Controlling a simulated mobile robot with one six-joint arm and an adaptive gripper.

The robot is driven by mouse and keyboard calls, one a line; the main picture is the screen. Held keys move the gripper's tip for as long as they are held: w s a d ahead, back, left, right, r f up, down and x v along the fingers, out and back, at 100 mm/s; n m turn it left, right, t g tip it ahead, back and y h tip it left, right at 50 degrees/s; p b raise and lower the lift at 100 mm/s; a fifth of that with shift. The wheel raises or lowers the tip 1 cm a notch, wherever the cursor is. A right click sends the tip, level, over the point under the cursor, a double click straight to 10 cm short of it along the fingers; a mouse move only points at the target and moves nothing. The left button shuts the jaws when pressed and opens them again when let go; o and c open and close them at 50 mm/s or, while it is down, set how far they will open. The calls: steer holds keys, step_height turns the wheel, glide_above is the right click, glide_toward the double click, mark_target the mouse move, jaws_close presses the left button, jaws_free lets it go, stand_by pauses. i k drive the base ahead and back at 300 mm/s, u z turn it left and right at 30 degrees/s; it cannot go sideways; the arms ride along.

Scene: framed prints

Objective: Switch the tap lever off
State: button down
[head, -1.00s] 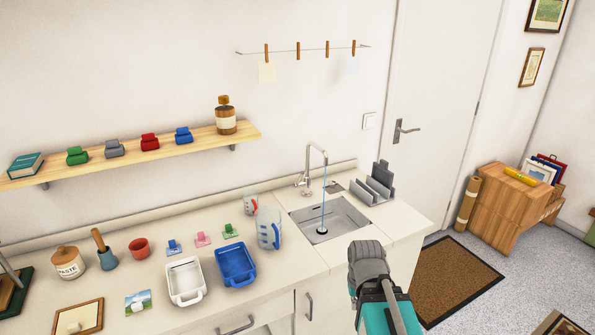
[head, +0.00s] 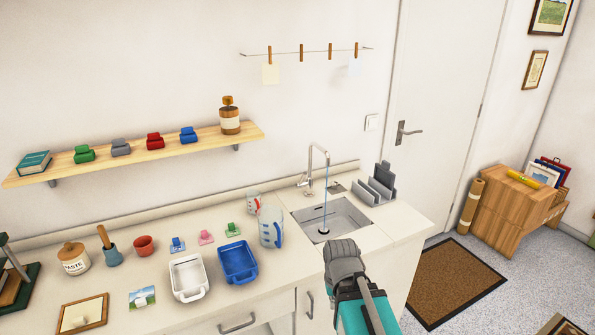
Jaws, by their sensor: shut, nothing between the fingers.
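The tap (head: 309,168) stands upright behind the sink, with its spout bent over the basin. A small tap lever (head: 302,183) shows low on the left side of the tap; its exact angle is too small to tell. A thin blue stream of water (head: 326,195) runs from the spout into the grey sink (head: 345,216). My arm, a grey joint with a teal link, shows in front of the counter below the sink, apart from the tap. My gripper's fingers do not show.
A measuring jug (head: 271,228) and a smaller cup (head: 253,201) stand left of the sink. A grey rack (head: 375,186) stands to its right. White (head: 188,277) and blue (head: 238,262) trays lie further left. The counter right of the sink front is clear.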

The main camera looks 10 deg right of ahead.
mark_target(299, 185)
steer(key=u, duration=0.1)
steer(key=i, duration=1)
steer(key=z, duration=0.05)
